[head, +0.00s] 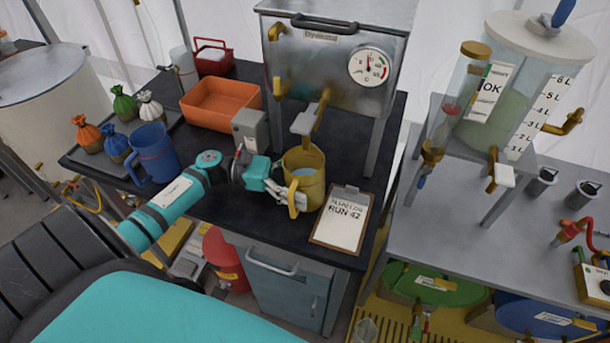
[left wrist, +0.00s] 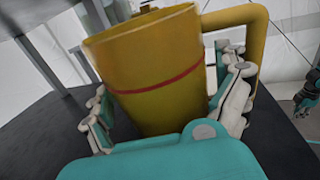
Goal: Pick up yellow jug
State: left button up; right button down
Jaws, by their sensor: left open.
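The yellow jug (head: 304,167) stands upright on the black table, in front of the metal tank and near its tap. It looks to hold some pale liquid. My left gripper (head: 289,194) is at the jug's near side in the head view. In the left wrist view the jug (left wrist: 150,70), with a red line around it, sits between the open fingers of the gripper (left wrist: 170,110), one finger on each side. The right finger passes between the body and the handle (left wrist: 258,50). I cannot tell whether the fingers touch the jug.
A clipboard (head: 342,218) lies right of the jug. A blue jug (head: 153,153), an orange bin (head: 222,103) and several small tied sacks (head: 117,143) stand to the left. The metal tank (head: 335,60) with its tap is close behind. A grey table (head: 440,218) is at the right.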

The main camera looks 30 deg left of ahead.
pick_arm(q)
jog(key=shift+c, duration=0.3)
jog(key=c, duration=1.1)
jog(key=shift+a, duration=0.1)
jog(key=c, duration=0.3)
jog(key=shift+c, duration=0.2)
jog(key=shift+w+r, duration=0.1)
